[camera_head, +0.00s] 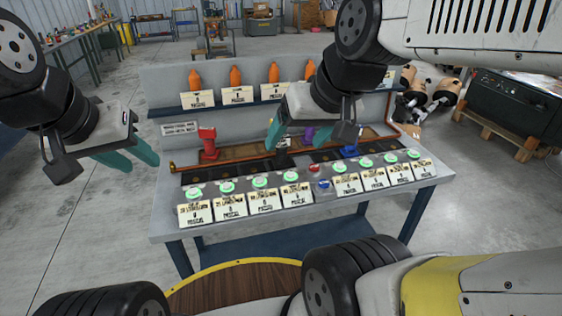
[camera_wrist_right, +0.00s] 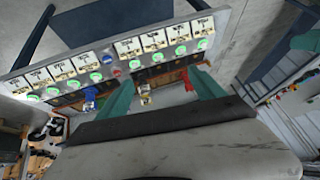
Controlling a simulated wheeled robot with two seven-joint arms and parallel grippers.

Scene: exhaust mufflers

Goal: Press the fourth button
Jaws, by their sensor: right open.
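A sloped grey console bench (camera_head: 160,225) carries a row of green buttons, each with a cream label below it. Counting from the left in the head view, the fourth green button (camera_head: 290,176) is left of a red button (camera_head: 314,168) and a blue button (camera_head: 322,184). It also shows in the upside-down right wrist view (camera_wrist_right: 135,64). My right gripper (camera_head: 308,140) is open and empty above the bench, behind the button row; its two teal fingers also show in the wrist view (camera_wrist_right: 162,90). My left gripper (camera_head: 143,163) is open and empty, left of the bench.
Orange bottle-shaped objects (camera_head: 235,76) stand on the upper shelf. A black case (camera_head: 513,107) on a pallet lies to the right. Clear floor lies left of the bench.

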